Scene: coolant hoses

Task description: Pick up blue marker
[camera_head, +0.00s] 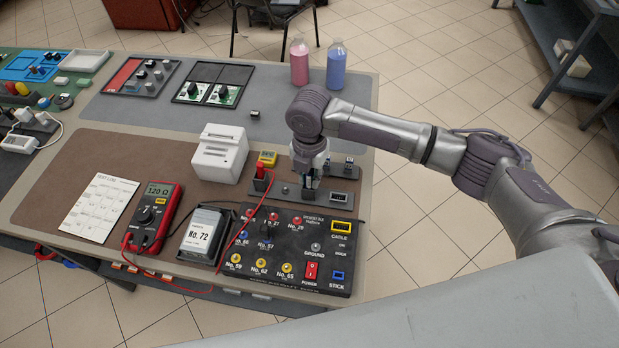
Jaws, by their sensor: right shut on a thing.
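My right gripper (308,182) points down over the grey strip with small sockets behind the black test box. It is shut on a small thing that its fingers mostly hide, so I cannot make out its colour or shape. I cannot pick out a blue marker for certain. The black test box (322,235) has red, blue and yellow jacks, a red power switch and a blue stick port (338,276). My left gripper is not in view.
A red multimeter (153,212) with cables, a No. 72 box (203,234), a white device (220,153) and a paper log (100,207) stand left of the gripper. Pink (299,64) and blue (336,70) bottles stand at the back edge. The grey mat's middle is mostly clear.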

